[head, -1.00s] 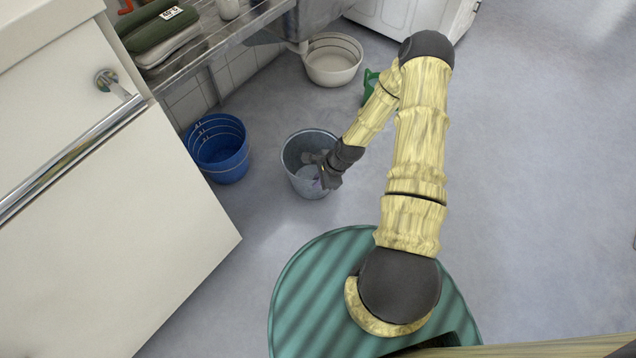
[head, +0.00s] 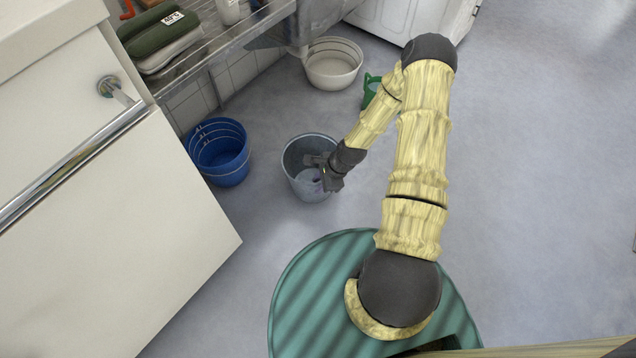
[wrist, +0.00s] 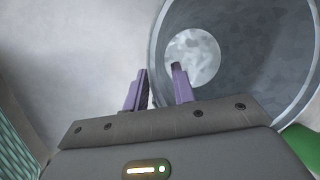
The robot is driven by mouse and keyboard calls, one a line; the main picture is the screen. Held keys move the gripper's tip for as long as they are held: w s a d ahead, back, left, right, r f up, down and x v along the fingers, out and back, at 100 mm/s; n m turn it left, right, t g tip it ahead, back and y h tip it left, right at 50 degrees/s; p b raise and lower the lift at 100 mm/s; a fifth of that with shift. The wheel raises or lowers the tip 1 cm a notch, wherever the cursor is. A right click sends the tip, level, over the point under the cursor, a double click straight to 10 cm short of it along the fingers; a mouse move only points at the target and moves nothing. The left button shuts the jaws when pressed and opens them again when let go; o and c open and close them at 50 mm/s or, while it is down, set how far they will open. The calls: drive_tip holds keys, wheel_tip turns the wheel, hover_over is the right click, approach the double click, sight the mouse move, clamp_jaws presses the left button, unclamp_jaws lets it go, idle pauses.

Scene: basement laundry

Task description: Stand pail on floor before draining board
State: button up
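The grey metal pail (head: 296,177) stands upright on the floor in the head view, right of a blue bucket. Its inside wall (wrist: 235,85) and pale bottom fill the upper right of the wrist view. My gripper (head: 326,172) is at the pail's right side, at the rim. In the wrist view my two purple fingers (wrist: 159,82) are apart. The right finger is over the pail's inside and the left one is outside, with the rim between them and a gap showing. The slatted metal draining board (head: 215,44) is at the upper left.
The blue bucket (head: 220,158) stands on the floor between the pail and the white cabinet (head: 110,240). A white basin (head: 333,66) and a green object (head: 370,90) are on the floor farther back. Floor at right is clear.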

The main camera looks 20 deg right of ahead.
drive_tip(key=p+v, duration=0.6)
drive_tip(key=v, duration=0.5)
drive_tip(key=s+a+r+n+h, duration=0.1)
drive_tip(key=s+r+n, duration=0.2)
drive_tip(key=r+n, duration=0.3)
drive_tip(key=s+a+r+n+h, duration=0.1)
drive_tip(key=r+n, duration=0.5)
drive_tip(key=r, duration=0.8)
drive_tip(key=s+a+r+n+h, duration=0.2)
drive_tip(key=s+r+n, duration=0.4)
drive_tip(key=r, duration=0.5)
drive_tip(key=shift+n+t, duration=0.3)
drive_tip(key=shift+t, duration=0.1)
